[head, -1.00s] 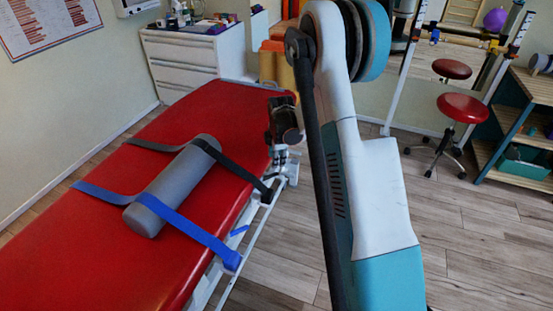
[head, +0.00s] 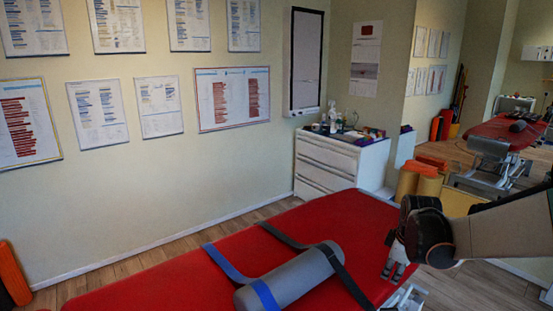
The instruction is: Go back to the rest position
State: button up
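My gripper (head: 393,271) shows in the head view at the lower right, pointing down beside the right edge of the red treatment table (head: 140,295). Its fingers are small and dark here, so I cannot tell whether they are open or shut. I see nothing held in it. My arm reaches in from the right edge of the picture. A grey roll (head: 290,277) lies on the table, left of my gripper and apart from it. A blue strap (head: 228,264) and a black strap (head: 347,278) lie across the table at the roll.
A white drawer cabinet (head: 325,165) with bottles and small items stands beyond the table. Orange and yellow rolls (head: 420,182) stand right of it. A mirror (head: 440,110) reflects the room. Posters hang on the left wall. An orange roll (head: 12,272) stands at the far left.

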jog(key=s+a+r+m+t, duration=0.1)
jog(key=s+a+r+m, duration=0.3)
jog(key=s, duration=0.3)
jog(key=s+a+r+m+t, duration=0.1)
jog(key=s+a+r, duration=0.4)
jog(key=s+r, duration=0.1)
jog(key=s+a+m, duration=0.2)
jog(key=s, duration=0.4)
jog(key=s+a+m+t, duration=0.1)
jog(key=s+a+m, duration=0.1)
jog(key=s, duration=0.4)
jog(key=shift+s+m+y, duration=0.3)
jog(key=shift+m+y, duration=0.1)
jog(key=shift+m, duration=0.4)
jog(key=shift+d, duration=0.1)
